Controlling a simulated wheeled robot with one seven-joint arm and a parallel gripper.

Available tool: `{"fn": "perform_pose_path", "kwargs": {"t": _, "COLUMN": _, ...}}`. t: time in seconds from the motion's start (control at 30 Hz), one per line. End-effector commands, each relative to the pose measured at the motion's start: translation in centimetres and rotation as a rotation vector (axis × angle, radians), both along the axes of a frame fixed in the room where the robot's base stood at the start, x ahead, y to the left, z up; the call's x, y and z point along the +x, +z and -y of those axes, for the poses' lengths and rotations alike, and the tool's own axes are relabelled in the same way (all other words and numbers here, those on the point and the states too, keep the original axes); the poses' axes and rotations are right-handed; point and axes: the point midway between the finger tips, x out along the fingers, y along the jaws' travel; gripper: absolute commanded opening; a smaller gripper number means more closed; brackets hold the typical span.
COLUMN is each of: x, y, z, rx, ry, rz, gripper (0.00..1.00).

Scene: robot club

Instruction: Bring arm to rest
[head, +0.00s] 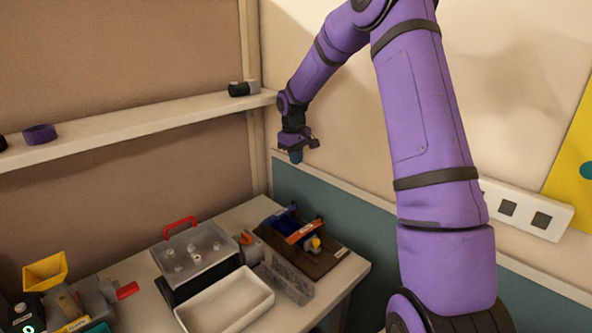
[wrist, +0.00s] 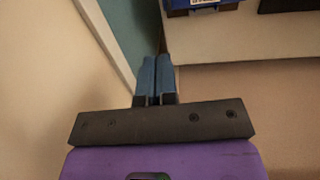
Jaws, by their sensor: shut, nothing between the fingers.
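My purple arm is raised in the head view, bent over at the top. My gripper (head: 296,156) hangs in front of the wall corner, above the workbench and apart from it. In the wrist view its two blue fingers (wrist: 156,78) lie side by side, shut with nothing between them. It touches nothing that I can see.
A shelf (head: 120,127) runs along the left wall, with a black cylinder (head: 243,88) near its right end. Below, the workbench (head: 347,272) holds a white tray (head: 228,305), a clear-lidded box with a red handle (head: 180,224) and a dark board (head: 325,262) with parts. A socket strip (head: 527,209) is at right.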

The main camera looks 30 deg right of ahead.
Motion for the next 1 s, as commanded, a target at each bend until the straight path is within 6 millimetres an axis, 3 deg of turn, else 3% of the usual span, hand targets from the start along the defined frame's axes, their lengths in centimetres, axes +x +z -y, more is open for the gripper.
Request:
{"fn": "perform_pose_path", "kwargs": {"t": 0.33, "x": -0.2, "y": 1.0, "z": -0.2, "rx": -0.002, "ry": 0.001, "rz": 0.001, "gripper": 0.00}}
{"fn": "perform_pose_path", "kwargs": {"t": 0.47, "x": -1.2, "y": 3.1, "z": -1.2, "rx": -0.014, "ry": -0.001, "rz": 0.017, "gripper": 0.00}}
{"fn": "perform_pose_path", "kwargs": {"t": 0.67, "x": -5.1, "y": 8.7, "z": -4.2, "rx": -0.045, "ry": -0.018, "rz": 0.067, "gripper": 0.00}}
{"fn": "perform_pose_path", "kwargs": {"t": 1.0, "x": -13.9, "y": 16.5, "z": -9.0, "rx": -0.065, "ry": -0.060, "rz": 0.168, "gripper": 0.00}}
